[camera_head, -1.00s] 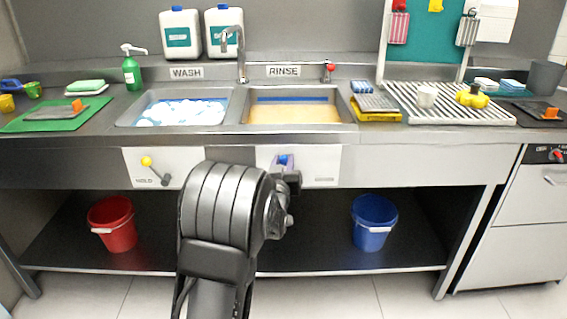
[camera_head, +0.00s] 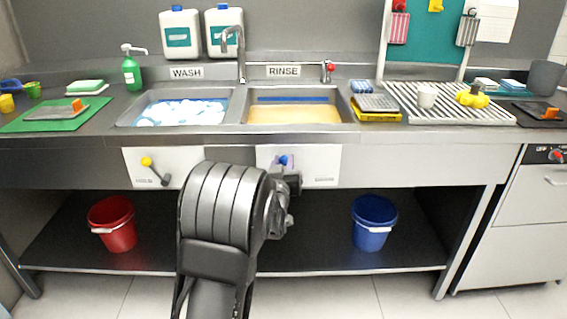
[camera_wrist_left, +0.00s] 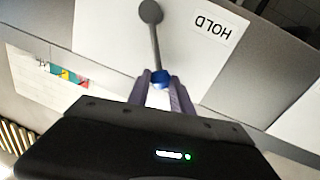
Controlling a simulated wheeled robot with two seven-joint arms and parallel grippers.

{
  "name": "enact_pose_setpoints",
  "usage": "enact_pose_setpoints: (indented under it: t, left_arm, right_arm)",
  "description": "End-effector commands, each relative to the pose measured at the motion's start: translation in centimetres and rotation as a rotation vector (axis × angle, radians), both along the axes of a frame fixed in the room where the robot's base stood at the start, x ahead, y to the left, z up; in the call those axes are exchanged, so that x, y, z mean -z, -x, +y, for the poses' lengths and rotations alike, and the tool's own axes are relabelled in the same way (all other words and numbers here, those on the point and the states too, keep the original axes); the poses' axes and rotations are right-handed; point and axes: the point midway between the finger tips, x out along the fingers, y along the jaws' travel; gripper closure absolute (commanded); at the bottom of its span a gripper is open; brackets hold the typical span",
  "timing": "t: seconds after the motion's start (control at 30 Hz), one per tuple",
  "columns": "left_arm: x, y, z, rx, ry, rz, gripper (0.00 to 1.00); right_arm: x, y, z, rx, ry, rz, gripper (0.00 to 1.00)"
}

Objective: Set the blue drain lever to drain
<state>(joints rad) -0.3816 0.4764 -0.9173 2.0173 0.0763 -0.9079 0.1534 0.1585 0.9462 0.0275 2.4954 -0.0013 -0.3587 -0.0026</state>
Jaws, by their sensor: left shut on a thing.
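The blue drain lever's knob (camera_head: 283,160) shows at the white panel under the rinse basin in the head view. My left gripper (camera_head: 291,178) is at this panel, and its arm hides the panel's left part. In the left wrist view, the blue knob (camera_wrist_left: 161,78) sits between the two purple fingertips (camera_wrist_left: 162,86), which are shut on it. The grey lever rod (camera_wrist_left: 155,42) runs from the knob to a round grey pivot (camera_wrist_left: 150,12). The lever leans up and left from its pivot. A HOLD label (camera_wrist_left: 212,26) is beside it, upside down in this view. My right gripper is not in view.
A yellow-knobbed lever (camera_head: 147,162) is on the panel (camera_head: 135,158) under the wash basin. A red bucket (camera_head: 112,226) and a blue bucket (camera_head: 373,224) stand on the lower shelf (camera_head: 320,250). The rinse basin holds yellowish liquid (camera_head: 295,114).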

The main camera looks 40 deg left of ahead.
Motion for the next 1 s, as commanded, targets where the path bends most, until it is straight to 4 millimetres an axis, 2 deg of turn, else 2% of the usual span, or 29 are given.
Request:
enact_pose_setpoints:
  t: [0.57,1.0]
  left_arm:
    - [-0.3,-0.2,-0.3,0.000,-0.036,0.030,1.00]
    - [-1.4,-1.7,-2.3,0.003,-0.262,0.204,1.00]
  right_arm:
    - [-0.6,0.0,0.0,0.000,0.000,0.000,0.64]
    - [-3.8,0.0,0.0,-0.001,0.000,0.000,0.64]
